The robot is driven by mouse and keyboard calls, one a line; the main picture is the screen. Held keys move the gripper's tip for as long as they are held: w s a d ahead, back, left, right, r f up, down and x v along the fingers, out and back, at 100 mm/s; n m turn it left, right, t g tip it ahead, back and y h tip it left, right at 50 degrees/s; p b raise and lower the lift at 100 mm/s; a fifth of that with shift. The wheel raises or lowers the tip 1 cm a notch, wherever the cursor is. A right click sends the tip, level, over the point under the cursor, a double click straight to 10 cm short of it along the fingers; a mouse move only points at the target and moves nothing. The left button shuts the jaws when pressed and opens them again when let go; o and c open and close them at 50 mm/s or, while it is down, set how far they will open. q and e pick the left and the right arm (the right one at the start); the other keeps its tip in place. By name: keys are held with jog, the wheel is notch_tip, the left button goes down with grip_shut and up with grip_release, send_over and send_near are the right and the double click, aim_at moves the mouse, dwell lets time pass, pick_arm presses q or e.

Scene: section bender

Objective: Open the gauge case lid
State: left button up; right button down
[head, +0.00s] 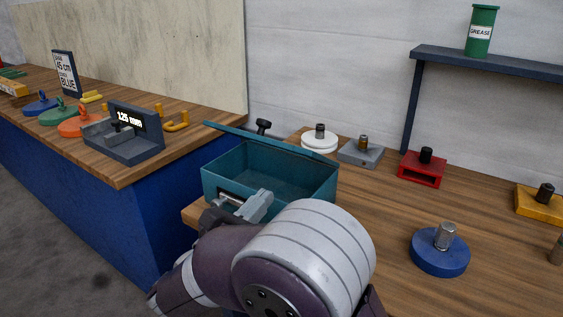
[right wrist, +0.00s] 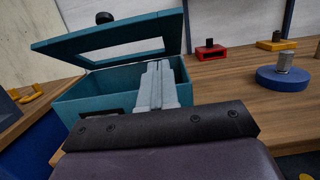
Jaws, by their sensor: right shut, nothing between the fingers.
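The gauge case (head: 222,180) is a teal box on the wooden bench, with its inside showing. Its lid (head: 270,138) stands raised along the back edge, seen nearly edge-on in the head view. In the right wrist view the lid (right wrist: 70,46) is tilted up, with a pale window-like panel in it, and the case body (right wrist: 85,92) is below. My right gripper (head: 262,203) is shut and empty at the front of the case; its fingers (right wrist: 155,75) overlap the case's front wall in the wrist view. Contact cannot be told. My left gripper is not in view.
Behind and right of the case stand a white round piece (head: 320,144), a grey block (head: 360,155), a red block (head: 422,173) and a blue knobbed disc (head: 440,256). A grey display stand (head: 130,142) is on the left bench.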

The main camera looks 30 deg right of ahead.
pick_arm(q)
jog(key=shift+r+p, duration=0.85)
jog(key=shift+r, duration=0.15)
pick_arm(e)
jog(key=w+d+r, duration=0.2)
jog(key=d+r, duration=0.2)
jog(key=d, duration=0.2)
jog(key=shift+w+d+r, duration=0.15)
jog(key=shift+w+d, duration=0.25)
